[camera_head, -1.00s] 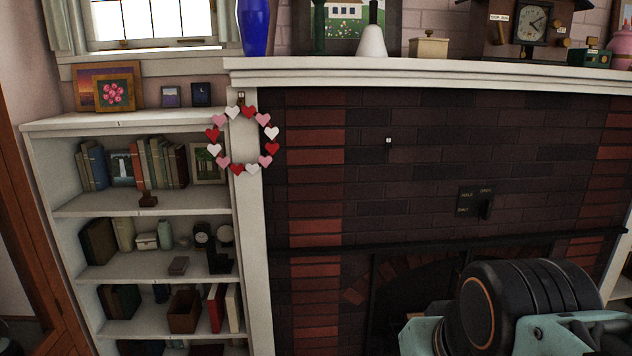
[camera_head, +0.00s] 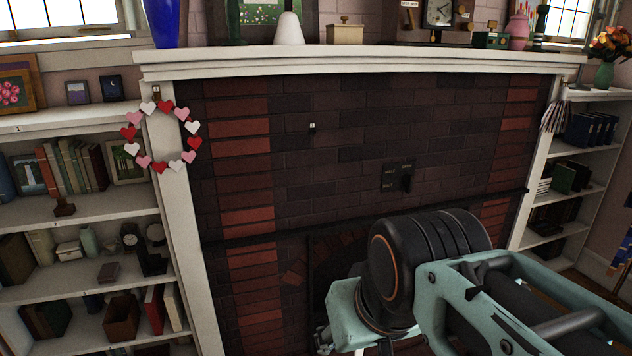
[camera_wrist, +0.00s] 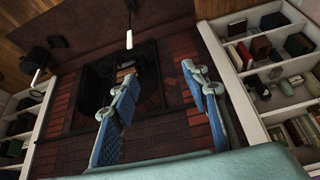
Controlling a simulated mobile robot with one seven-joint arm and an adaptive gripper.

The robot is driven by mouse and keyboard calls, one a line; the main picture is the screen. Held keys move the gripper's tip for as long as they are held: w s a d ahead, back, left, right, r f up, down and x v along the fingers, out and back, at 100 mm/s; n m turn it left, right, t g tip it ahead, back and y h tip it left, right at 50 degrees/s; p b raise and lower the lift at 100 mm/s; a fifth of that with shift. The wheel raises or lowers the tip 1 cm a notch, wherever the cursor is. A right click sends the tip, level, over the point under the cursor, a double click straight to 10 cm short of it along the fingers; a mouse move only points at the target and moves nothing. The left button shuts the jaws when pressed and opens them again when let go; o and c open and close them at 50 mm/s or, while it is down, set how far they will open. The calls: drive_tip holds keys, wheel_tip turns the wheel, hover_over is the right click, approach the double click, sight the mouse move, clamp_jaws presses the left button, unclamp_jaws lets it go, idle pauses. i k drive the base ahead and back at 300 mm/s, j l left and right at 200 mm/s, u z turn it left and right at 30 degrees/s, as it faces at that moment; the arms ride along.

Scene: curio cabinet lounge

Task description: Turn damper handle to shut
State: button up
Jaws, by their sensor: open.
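The damper handle (camera_head: 407,184) is a small dark lever on a dark plate (camera_head: 391,178) set in the brick above the fireplace opening. The plate carries small pale lettering, and the lever sits at its right side under the word that reads like "open". In the head view my arm is in front of the fireplace, below and right of the plate, and my gripper is hidden there. In the wrist view my gripper (camera_wrist: 160,76) shows two blue fingers spread apart with nothing between them. I cannot make out the damper handle in the wrist view.
The white mantel (camera_head: 360,60) juts out above, holding a blue vase (camera_head: 161,22), a clock (camera_head: 438,14) and boxes. A heart wreath (camera_head: 161,137) hangs at the left. Bookshelves flank the fireplace. A dark ledge (camera_head: 290,228) crosses the brick below the plate.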

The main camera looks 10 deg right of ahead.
sight(408, 184)
drive_tip(key=i+l, duration=0.25)
drive_tip(key=i+l+u, duration=0.1)
drive_tip(key=l, duration=0.35)
drive_tip(key=i+l+u, duration=0.1)
drive_tip(key=i+l, duration=0.45)
drive_tip(key=l, duration=0.25)
